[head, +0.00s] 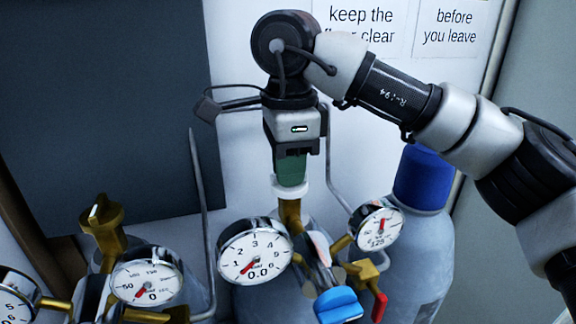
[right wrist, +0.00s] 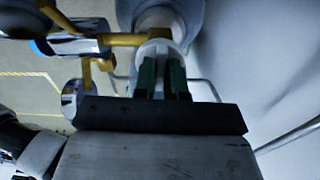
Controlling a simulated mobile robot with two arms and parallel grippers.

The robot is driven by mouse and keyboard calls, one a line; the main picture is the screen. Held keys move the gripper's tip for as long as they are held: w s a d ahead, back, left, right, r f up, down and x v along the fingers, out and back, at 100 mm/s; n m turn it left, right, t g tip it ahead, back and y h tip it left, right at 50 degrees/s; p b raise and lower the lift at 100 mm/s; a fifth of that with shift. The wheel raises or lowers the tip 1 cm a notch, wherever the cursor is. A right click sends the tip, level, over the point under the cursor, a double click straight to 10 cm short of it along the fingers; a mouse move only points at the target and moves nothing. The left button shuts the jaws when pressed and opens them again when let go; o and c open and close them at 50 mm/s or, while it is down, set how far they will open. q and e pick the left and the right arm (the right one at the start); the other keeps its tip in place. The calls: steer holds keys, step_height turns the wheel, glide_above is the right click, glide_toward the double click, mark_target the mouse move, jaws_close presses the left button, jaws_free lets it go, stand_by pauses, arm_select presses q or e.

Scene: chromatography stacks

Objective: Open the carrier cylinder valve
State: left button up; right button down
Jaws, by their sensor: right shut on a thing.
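My right gripper (head: 291,180) comes down from above onto the valve of the middle cylinder (head: 262,300). Its green fingers are shut on a pale, round valve knob (head: 290,190) on top of a brass valve stem (head: 290,215). In the right wrist view the two green fingers (right wrist: 162,68) stand on either side of the pale knob (right wrist: 158,47). The fingers hide much of the knob. The large gauge (head: 255,251) on its regulator shows 0.0, with its red needle at the low end. My left gripper is not in view.
A second gauge (head: 376,227), a blue regulator knob (head: 338,306) and a red lever (head: 379,306) sit close at the right. A blue-capped cylinder (head: 424,180) stands behind. A brass valve (head: 103,222) and gauge (head: 148,278) are at the left. Thin pipes (head: 199,170) rise nearby.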

steer(key=shift+r+n, duration=0.15)
steer(key=shift+n, duration=0.25)
steer(key=c, duration=1.2)
jaws_free()
step_height(320, 180, up, 11)
steer(key=shift+f, duration=0.2)
steer(key=shift+d, duration=0.1)
